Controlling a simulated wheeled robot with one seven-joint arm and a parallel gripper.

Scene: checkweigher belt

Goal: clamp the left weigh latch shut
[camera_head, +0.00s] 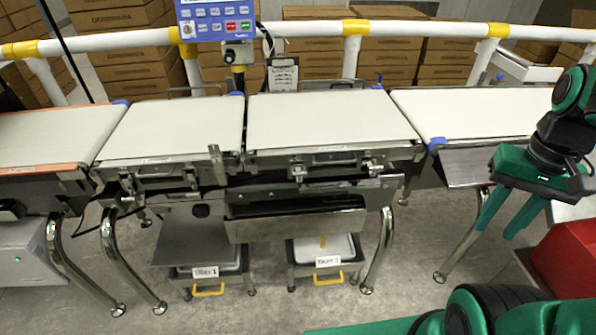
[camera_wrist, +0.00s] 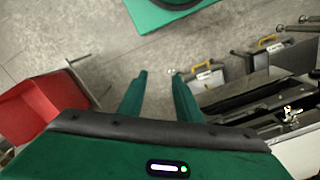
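A silver latch (camera_head: 298,172) sits on the front edge of the wide middle-right belt section (camera_head: 325,120), toward its left end. Whether it is open or clamped is too small to tell. Another small fitting (camera_head: 375,166) sits farther right on the same edge. A bright metal latch (camera_wrist: 291,114) shows at the right of the wrist view; I cannot tell which one it is. My gripper (camera_head: 497,232) is at the right, in front of the right-hand belt, pointing down and well apart from the latches. Its two green fingers (camera_wrist: 158,75) are spread with nothing between them.
Two trays with yellow handles, Tray 1 (camera_head: 206,271) and Tray 2 (camera_head: 328,262), stand below the belts. A red bin (camera_head: 566,258) stands at the right. A steel chute (camera_head: 465,166) hangs under the right belt (camera_head: 470,112).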

